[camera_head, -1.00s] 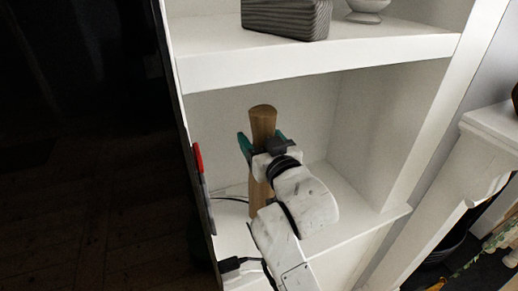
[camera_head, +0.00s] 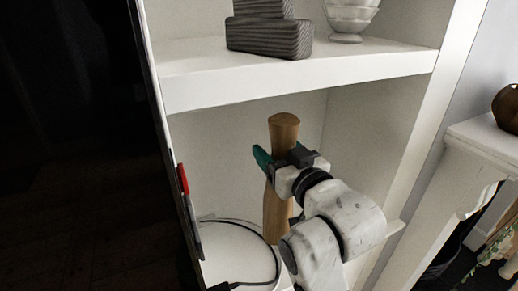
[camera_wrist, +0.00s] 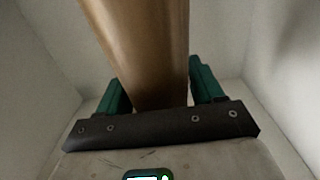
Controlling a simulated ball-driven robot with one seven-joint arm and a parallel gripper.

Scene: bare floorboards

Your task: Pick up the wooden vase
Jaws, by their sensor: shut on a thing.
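The wooden vase (camera_head: 277,212) is a tall brown piece, narrow at the waist and wider at the top, in the lower compartment of the white shelf unit. It leans slightly in the head view. My gripper (camera_head: 279,160) is shut on its upper part, with a green finger showing on the left side. In the wrist view the vase (camera_wrist: 148,50) rises between the two green fingers of my gripper (camera_wrist: 155,88). My arm hides part of the vase's lower right side and its base, so I cannot tell whether it touches the shelf.
The upper shelf board (camera_head: 300,70) runs above the vase and carries a grey ridged block (camera_head: 270,36) and white stacked bowls (camera_head: 350,20). A dark screen edge stands at left, a white mantel (camera_head: 485,135) at right.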

